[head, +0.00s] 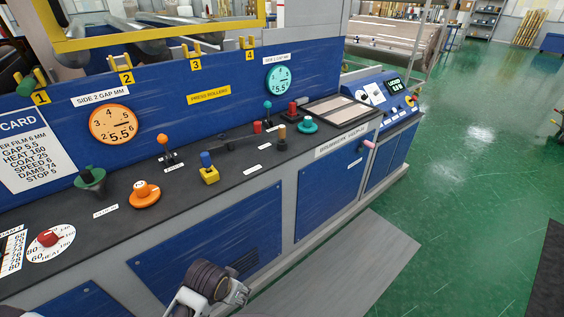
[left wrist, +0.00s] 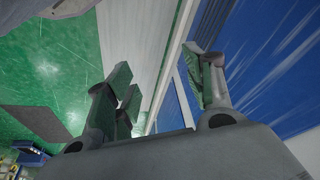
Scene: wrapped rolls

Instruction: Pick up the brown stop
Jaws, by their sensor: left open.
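A small brown upright peg (head: 282,131), which looks like the brown stop, stands on the dark counter (head: 225,150) of the blue machine. A similar red peg (head: 257,127) stands just left of it, and a blue peg sits in a yellow block (head: 209,175) nearer to me. My left gripper (head: 212,290) is low at the bottom edge of the head view, in front of the machine and well away from the brown peg. In the left wrist view its fingers (left wrist: 165,85) are spread apart with nothing between them. My right gripper is not in view.
Orange (head: 145,194), green (head: 90,178) and teal (head: 307,125) knobs stand on the counter, with levers between. A framed panel (head: 342,107) lies at its far right end. A blue wall with dials rises behind. Green floor (head: 470,190) is open at right.

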